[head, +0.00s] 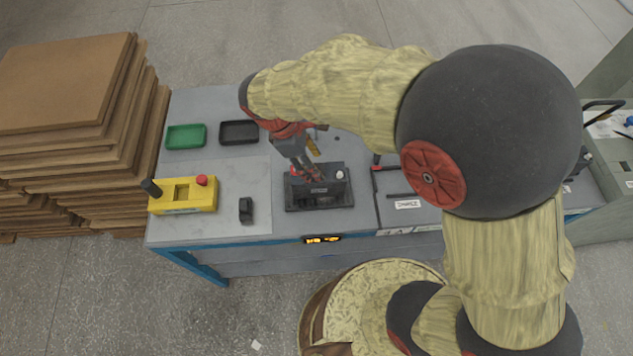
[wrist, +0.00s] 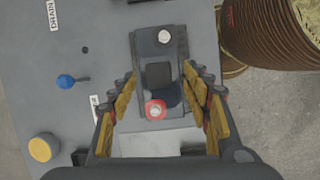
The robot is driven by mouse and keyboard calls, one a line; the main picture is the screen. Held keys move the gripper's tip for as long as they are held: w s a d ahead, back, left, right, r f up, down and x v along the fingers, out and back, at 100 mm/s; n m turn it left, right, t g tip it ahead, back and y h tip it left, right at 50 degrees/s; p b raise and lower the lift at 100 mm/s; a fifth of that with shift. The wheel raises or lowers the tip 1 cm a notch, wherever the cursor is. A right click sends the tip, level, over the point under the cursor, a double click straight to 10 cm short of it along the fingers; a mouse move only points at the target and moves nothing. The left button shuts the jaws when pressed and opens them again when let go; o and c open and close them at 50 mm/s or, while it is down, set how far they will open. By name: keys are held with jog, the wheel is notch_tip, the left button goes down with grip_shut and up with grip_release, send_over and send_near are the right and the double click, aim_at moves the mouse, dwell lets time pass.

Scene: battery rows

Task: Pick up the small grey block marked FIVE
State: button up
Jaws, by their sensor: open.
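No marking FIVE is legible in either view, so I cannot tell which thing is the grey block. My gripper (head: 314,174) is open and points down over a dark battery-like block (head: 324,189) in a dark tray (head: 320,207). In the wrist view, its fingers (wrist: 160,84) are on either side of this block (wrist: 146,48), which has a white terminal, a red terminal and a raised dark square between them. Whether the fingers touch it I cannot tell. Another small dark block (head: 246,210) stands on the left part of the bench.
A yellow box (head: 183,196) with a red button stands at the bench's left. Behind it lie a green tray (head: 186,136) and a black tray (head: 239,132). Stacked brown boards (head: 70,90) stand left of the bench. The pale mat is partly clear.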

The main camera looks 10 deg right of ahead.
aim_at(335, 174)
jog(key=shift+o, duration=1.2)
jog(key=f, duration=0.1)
jog(key=a+f+n, duration=0.1)
jog(key=shift+f, duration=0.3)
jog(key=shift+o, duration=1.1)
jog(key=shift+d+f+h+b, duration=0.15)
jog(key=shift+d+f+b, duration=0.05)
jog(key=shift+f, duration=0.2)
jog(key=shift+d+f+h+b, duration=0.15)
jog(key=shift+f+b, duration=0.05)
jog(key=shift+f, duration=0.2)
jog(key=b+x, duration=0.1)
jog(key=x, duration=0.2)
jog(key=b+x, duration=0.1)
jog(key=x, duration=0.2)
jog(key=shift+d+r+b, duration=0.2)
jog(key=shift+d+b, duration=0.15)
jog(key=shift+d, duration=0.05)
jog(key=shift+c, duration=0.2)
grip_shut()
jog(key=shift+w+r, duration=0.1)
jog(key=shift+r, duration=0.05)
